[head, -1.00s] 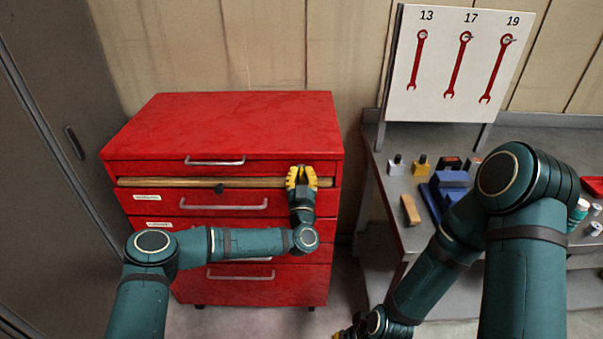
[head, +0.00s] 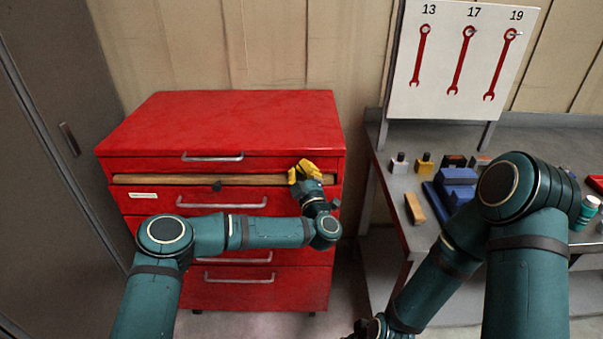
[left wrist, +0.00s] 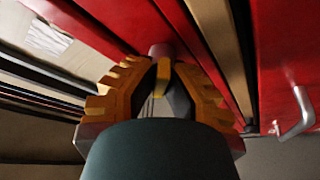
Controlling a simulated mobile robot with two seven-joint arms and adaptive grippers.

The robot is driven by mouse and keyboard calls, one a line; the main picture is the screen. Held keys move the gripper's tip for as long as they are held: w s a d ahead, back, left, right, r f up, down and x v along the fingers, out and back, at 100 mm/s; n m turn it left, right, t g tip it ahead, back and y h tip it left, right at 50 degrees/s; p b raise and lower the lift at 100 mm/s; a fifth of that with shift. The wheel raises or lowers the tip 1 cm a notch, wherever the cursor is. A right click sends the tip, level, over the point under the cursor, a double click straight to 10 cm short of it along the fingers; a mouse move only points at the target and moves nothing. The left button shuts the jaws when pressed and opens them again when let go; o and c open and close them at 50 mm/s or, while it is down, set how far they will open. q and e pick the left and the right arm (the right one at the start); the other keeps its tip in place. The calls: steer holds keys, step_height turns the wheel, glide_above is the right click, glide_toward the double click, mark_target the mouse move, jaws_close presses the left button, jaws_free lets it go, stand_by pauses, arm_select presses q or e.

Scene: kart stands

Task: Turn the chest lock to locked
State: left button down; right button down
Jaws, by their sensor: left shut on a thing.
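The red chest (head: 220,125) stands against the wall, with a lock on its upper front at the right, mostly hidden by my gripper. My left gripper (head: 304,172) is at the lock, with its yellow fingers rolled to one side. In the left wrist view, the gripper (left wrist: 162,85) is shut on a small yellowish key (left wrist: 161,78), in front of a round pinkish-grey lock barrel (left wrist: 161,50). The key's exact angle is hard to tell. My right arm reaches down to the bottom edge of the head view; its fingers are out of the picture.
A wooden bar (head: 160,180) runs across the chest front below the top drawer handle (head: 212,157), with a small dark knob (head: 217,186) under it. A grey workbench (head: 395,190) with small tools and a wrench board (head: 465,60) stands right.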

arm_select(q)
steer(key=n+g, duration=0.1)
steer(key=n, duration=0.1)
steer(key=n+g+b, duration=0.1)
steer(key=n, duration=0.2)
steer(key=shift+y, duration=0.4)
steer(key=n+g, duration=0.1)
steer(key=n, duration=0.3)
steer(key=shift+n, duration=0.3)
steer(key=shift+a+g, duration=0.1)
steer(key=shift+g, duration=0.2)
steer(key=c, duration=1.1)
jaws_free()
steer(key=shift+f, duration=0.1)
steer(key=shift+o, duration=0.2)
